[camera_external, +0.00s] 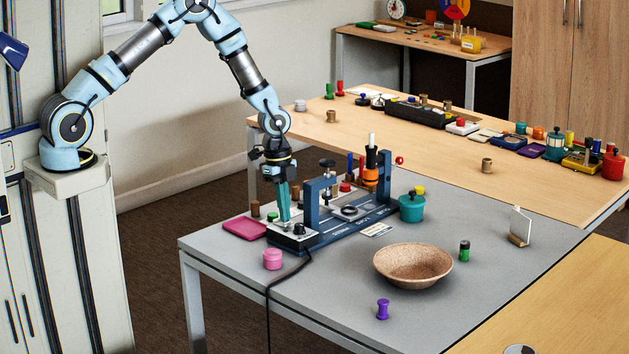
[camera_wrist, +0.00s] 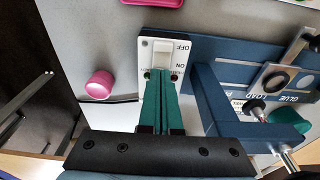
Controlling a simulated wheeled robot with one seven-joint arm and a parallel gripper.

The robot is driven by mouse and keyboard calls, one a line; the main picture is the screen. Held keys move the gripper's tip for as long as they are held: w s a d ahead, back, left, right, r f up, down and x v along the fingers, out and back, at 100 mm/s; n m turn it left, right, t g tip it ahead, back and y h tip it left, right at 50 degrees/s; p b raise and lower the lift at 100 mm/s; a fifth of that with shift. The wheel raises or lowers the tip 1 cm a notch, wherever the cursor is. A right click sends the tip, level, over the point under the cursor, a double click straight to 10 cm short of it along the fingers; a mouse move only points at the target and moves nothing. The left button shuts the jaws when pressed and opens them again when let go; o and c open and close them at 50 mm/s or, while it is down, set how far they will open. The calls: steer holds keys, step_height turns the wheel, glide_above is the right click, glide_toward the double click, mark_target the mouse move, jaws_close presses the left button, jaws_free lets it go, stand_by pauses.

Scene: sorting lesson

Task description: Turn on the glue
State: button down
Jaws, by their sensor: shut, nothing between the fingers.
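A white switch plate (camera_wrist: 150,52) with a pale rocker switch (camera_wrist: 163,52) sits at the end of a blue fixture (camera_wrist: 225,78). The plate is marked OFF at the far end and ON at the near end. I cannot tell which way the rocker is tipped. My gripper (camera_wrist: 162,74) has green fingers, shut and empty, with tips over the ON end; contact is unclear. In the external view my gripper (camera_external: 287,222) points down at the switch box (camera_external: 290,237). The blue fixture (camera_external: 349,226) carries a press-like frame and lettering; GLUE shows in the wrist view.
A pink pot (camera_external: 272,259) stands beside the switch box, and a magenta tray (camera_external: 245,228) lies behind it. The frame's blue upright (camera_external: 312,205) rises close to my gripper. A black cable (camera_external: 268,300) hangs over the table edge. A brown bowl (camera_external: 413,278) stands to the right.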

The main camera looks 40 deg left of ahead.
steer(key=shift+d+f+y+b, duration=0.15)
steer(key=shift+f+y+b, duration=0.15)
steer(key=shift+b, duration=0.05)
steer(key=shift+a, duration=0.2)
steer(key=shift+a+r+p, duration=0.25)
steer(key=shift+a+p, duration=0.1)
steer(key=shift+a, duration=0.25)
steer(key=r+p, duration=0.2)
steer(key=r, duration=0.1)
steer(key=r+p, duration=0.1)
steer(key=shift+d+r, duration=0.25)
steer(key=shift+r, duration=0.05)
step_height(320, 180, up, 9)
steer(key=d+b, duration=0.1)
steer(key=b, duration=0.2)
steer(key=shift+d+r, duration=0.15)
steer(key=shift+d, duration=0.05)
